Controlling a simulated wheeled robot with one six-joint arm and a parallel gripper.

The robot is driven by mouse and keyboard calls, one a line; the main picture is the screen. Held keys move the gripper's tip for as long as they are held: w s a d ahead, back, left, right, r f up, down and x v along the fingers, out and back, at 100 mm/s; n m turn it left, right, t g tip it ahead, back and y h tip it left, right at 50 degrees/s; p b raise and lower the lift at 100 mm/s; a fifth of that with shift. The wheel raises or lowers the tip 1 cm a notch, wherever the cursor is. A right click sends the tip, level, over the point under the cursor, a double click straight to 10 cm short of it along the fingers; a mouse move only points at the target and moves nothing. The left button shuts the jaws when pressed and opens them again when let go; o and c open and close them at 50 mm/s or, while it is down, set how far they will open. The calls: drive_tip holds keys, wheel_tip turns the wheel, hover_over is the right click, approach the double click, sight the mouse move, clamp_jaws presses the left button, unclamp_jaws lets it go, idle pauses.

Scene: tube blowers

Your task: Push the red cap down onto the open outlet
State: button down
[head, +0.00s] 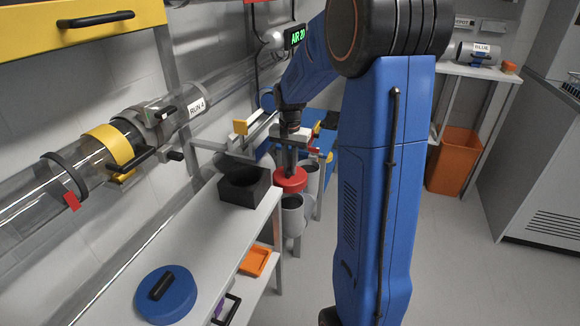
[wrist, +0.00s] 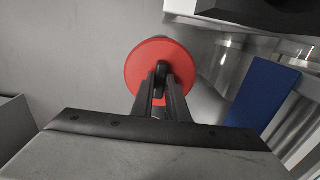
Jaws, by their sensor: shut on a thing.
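My gripper (head: 290,168) is shut on the black handle of the red cap (head: 295,184), a round disc. In the wrist view, the fingers (wrist: 161,88) pinch the handle at the middle of the red cap (wrist: 138,72). The cap is beside the far end of the shelf, past its edge. A grey pipe end (head: 292,218) shows just below the cap in the head view. Another grey cylinder (head: 311,178) is behind to the right.
A black open box (head: 262,190) stands at the shelf's far end. A blue lid (head: 180,303) with a black handle lies at the near end. An orange tray (head: 254,262) is on the lower level. A clear tube (head: 90,160) runs along the wall. An orange bin (head: 454,165) stands right.

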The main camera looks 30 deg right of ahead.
drive_tip(key=shift+f, duration=5.75)
drive_tip(key=shift+f, duration=0.2)
drive_tip(key=c, duration=1.7)
unclamp_jaws()
drive_tip(key=shift+o, duration=0.2)
wheel_tip(320, 180, up, 17)
drive_tip(key=shift+r, duration=0.2)
